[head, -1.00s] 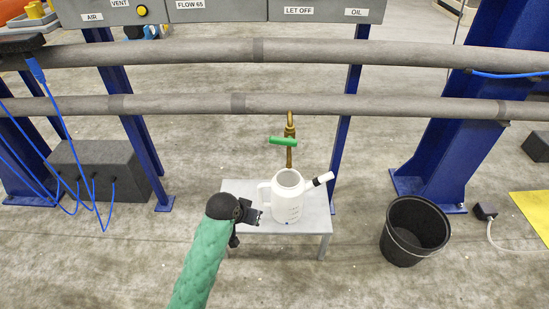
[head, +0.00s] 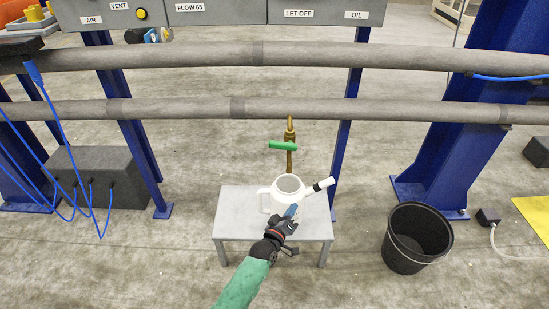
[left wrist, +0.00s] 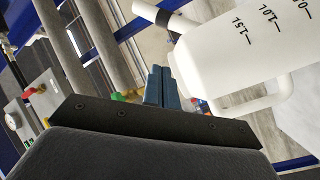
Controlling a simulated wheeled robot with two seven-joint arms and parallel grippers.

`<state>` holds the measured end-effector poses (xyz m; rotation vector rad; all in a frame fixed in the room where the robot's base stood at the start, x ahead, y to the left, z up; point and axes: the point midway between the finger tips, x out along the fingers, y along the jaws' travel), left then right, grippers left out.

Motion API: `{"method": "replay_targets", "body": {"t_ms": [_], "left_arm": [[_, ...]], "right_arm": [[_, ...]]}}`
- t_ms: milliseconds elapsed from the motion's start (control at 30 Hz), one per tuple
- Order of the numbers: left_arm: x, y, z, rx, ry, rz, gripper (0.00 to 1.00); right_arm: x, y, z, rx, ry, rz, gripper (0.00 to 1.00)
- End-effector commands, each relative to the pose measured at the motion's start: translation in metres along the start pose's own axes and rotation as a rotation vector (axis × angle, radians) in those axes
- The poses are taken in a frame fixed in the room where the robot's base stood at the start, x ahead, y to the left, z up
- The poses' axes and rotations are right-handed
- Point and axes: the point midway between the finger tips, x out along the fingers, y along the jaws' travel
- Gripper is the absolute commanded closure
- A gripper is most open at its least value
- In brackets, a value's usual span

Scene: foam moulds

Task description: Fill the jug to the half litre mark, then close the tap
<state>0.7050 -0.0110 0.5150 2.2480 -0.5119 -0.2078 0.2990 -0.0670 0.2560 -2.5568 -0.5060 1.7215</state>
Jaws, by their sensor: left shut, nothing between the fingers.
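The white jug (head: 289,186) stands upright on a small grey table (head: 232,205), its handle to the left and its black-banded spout to the right. In the left wrist view the jug (left wrist: 220,50) fills the upper right, with marks for 1.5L and 1.0L visible. The brass tap (head: 290,130) with its green lever (head: 283,146) hangs from the lower pipe, its outlet just behind and above the jug's mouth. The lever lies crosswise. Contact is unclear.
A black bucket (head: 416,238) stands on the floor right of the table. Two grey pipes cross behind, the lower pipe (head: 200,109) above the table. A blue post (head: 340,150) rises behind the table's right side. The table's left part is clear.

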Motion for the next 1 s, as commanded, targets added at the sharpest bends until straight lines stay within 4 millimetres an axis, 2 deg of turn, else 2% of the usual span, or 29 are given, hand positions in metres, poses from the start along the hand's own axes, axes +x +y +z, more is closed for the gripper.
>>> {"method": "replay_targets", "body": {"t_ms": [200, 400, 567, 767, 1000], "left_arm": [[-0.011, 0.001, -0.039, -0.170, 0.286, 0.117, 1.00], [-0.032, 0.012, -0.081, -0.298, 0.512, 0.251, 1.00], [-0.043, 0.018, -0.096, -0.360, 0.594, 0.322, 1.00], [-0.036, 0.020, -0.102, -0.391, 0.591, 0.333, 1.00], [-0.007, 0.028, -0.124, -0.389, 0.591, 0.333, 1.00]], "right_arm": [[0.010, -0.001, -0.012, 0.008, 0.123, -0.007, 0.56], [0.007, -0.001, -0.032, 0.013, 0.235, -0.009, 0.56], [0.004, -0.001, -0.041, 0.013, 0.281, -0.009, 0.56], [0.003, -0.001, -0.041, 0.013, 0.280, -0.009, 0.56], [0.000, -0.002, -0.043, 0.013, 0.279, -0.009, 0.56]]}}
